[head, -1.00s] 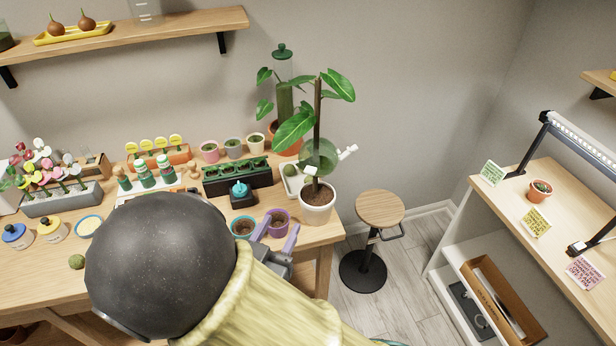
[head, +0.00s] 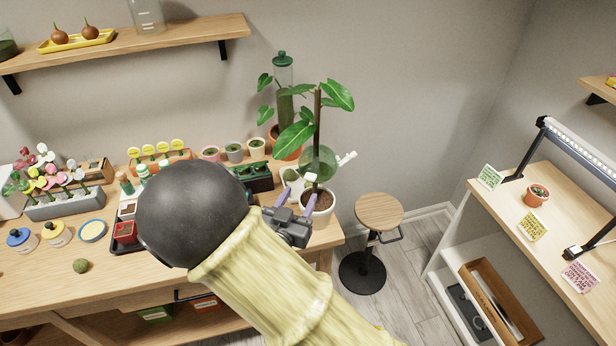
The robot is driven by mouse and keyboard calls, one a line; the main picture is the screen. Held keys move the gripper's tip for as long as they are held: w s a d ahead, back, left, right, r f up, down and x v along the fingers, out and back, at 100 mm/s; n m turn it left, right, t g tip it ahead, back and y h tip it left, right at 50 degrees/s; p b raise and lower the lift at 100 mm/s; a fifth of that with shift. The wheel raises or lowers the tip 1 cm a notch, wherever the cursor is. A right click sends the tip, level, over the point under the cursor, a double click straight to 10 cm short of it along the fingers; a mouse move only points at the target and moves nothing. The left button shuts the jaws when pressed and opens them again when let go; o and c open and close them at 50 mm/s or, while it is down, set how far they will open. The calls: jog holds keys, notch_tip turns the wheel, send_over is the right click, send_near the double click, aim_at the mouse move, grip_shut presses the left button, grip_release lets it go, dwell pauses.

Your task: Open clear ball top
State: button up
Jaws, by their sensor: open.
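A clear, tube-like cover with a green ball-shaped knob on top (head: 282,58) stands at the back of the bench against the wall. A tall green plant shows inside or behind it, and a terracotta pot (head: 287,150) shows below. I see no other clear thing with a ball top. My gripper (head: 290,205) is open and empty, with its two purple fingers apart. It is in front of and below the clear cover, close to the white pot (head: 321,207) of a leafy plant. Whether a finger touches that pot I cannot tell. My arm hides part of the bench.
The leafy plant (head: 318,150) stands in front of the clear cover and its leaves reach towards it. Small pots (head: 234,152) line the bench's back. A round stool (head: 379,212) stands right of the bench (head: 60,285). A wall shelf (head: 190,32) is at upper left.

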aim_at(309, 180)
jog(key=p+x, duration=0.1)
jog(key=x, duration=0.6)
jog(key=shift+s, duration=0.1)
grip_shut()
